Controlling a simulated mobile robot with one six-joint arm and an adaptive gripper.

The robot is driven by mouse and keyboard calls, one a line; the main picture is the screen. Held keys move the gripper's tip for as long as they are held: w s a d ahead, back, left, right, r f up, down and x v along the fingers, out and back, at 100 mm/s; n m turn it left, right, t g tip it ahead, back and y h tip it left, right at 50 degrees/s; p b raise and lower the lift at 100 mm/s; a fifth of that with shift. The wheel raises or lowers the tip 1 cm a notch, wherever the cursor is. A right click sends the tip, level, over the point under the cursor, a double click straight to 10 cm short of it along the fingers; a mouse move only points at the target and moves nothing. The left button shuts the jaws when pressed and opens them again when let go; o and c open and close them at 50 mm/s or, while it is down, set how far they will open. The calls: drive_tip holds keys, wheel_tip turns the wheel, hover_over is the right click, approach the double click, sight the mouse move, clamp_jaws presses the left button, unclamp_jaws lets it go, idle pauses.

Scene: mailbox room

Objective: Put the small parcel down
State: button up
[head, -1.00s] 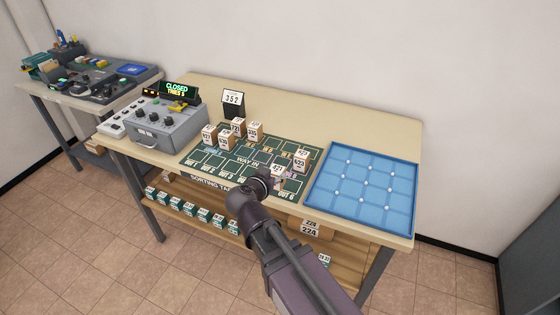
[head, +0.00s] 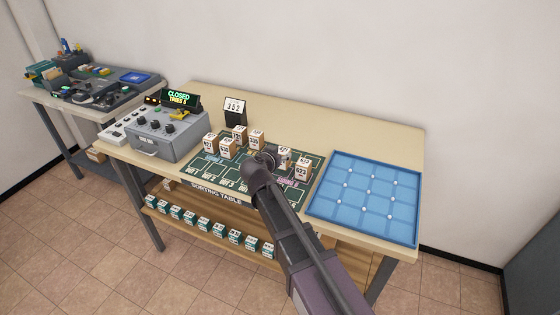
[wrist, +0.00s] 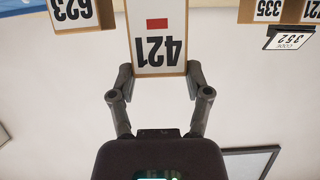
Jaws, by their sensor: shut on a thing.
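My gripper (wrist: 160,88) is shut on a small white-faced parcel (wrist: 158,38) with a brown edge. Its label reads 421 upside down in the wrist view, with a red bar. In the head view the parcel (head: 284,154) shows just right of my wrist, over the back of the green sorting mat (head: 235,180). My arm hides part of the mat and the parcel's underside, so I cannot tell whether it touches the mat.
Parcel 623 (head: 302,171) stands right of the held one. Several parcels (head: 226,147) stand at the mat's left and back, near a 352 code sign (head: 235,107). A blue gridded tray (head: 363,203) is right. A grey control box (head: 168,138) reads CLOSED.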

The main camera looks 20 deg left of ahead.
drive_tip(key=shift+w, duration=0.2)
drive_tip(key=shift+w+a, duration=0.1)
drive_tip(key=shift+w, duration=0.1)
drive_tip(key=shift+w+f+b, duration=0.2)
drive_tip(key=shift+f+b, duration=0.25)
drive_tip(key=shift+w+f+b, duration=0.2)
drive_tip(key=shift+f+b, duration=0.25)
drive_tip(key=shift+a+f+b, duration=0.1)
drive_tip(key=shift+f+b, duration=0.85)
drive_tip(key=shift+f, duration=0.15)
drive_tip(key=o, duration=1.2)
drive_tip(key=shift+r, duration=0.25)
